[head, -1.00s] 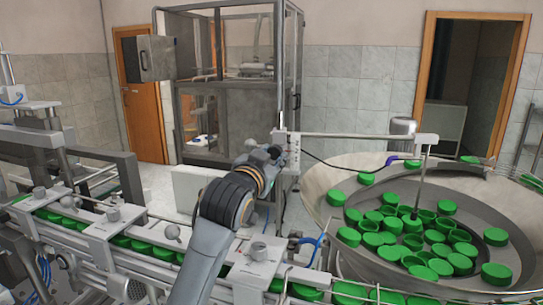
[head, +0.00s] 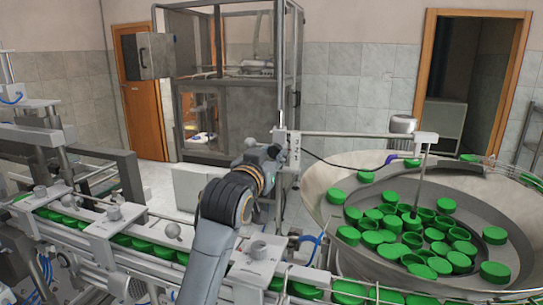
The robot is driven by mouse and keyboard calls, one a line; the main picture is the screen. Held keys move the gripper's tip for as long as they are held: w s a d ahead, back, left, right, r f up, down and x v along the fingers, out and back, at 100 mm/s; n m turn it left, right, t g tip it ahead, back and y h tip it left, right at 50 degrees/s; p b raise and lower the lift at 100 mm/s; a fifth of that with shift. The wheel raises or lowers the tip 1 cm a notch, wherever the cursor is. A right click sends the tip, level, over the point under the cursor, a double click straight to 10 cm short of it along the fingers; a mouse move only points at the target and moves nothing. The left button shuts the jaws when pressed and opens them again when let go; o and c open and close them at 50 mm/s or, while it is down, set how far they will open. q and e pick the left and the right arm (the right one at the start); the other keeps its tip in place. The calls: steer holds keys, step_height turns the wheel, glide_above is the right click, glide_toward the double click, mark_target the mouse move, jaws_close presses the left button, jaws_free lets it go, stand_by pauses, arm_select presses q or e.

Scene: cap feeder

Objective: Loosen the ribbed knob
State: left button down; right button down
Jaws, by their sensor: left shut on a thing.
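My left arm reaches up from the bottom middle of the head view. Its gripper (head: 273,152) is at the upright post (head: 293,158) that carries the horizontal bar over the cap bowl. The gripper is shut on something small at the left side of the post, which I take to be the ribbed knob. The fingers and wrist hide the knob, so its ribs and how far it is turned cannot be seen. My right gripper is not in view.
The bowl (head: 322,200) of green caps stands at the right. A conveyor with green caps (head: 140,244) crosses the front, with grey knobs (head: 258,249) on its brackets. A framed glass cabinet (head: 230,110) stands behind. A dark cable hangs right of the post.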

arm_select(q)
steer(key=c, duration=1)
jaws_free()
steer(key=v, duration=1.2)
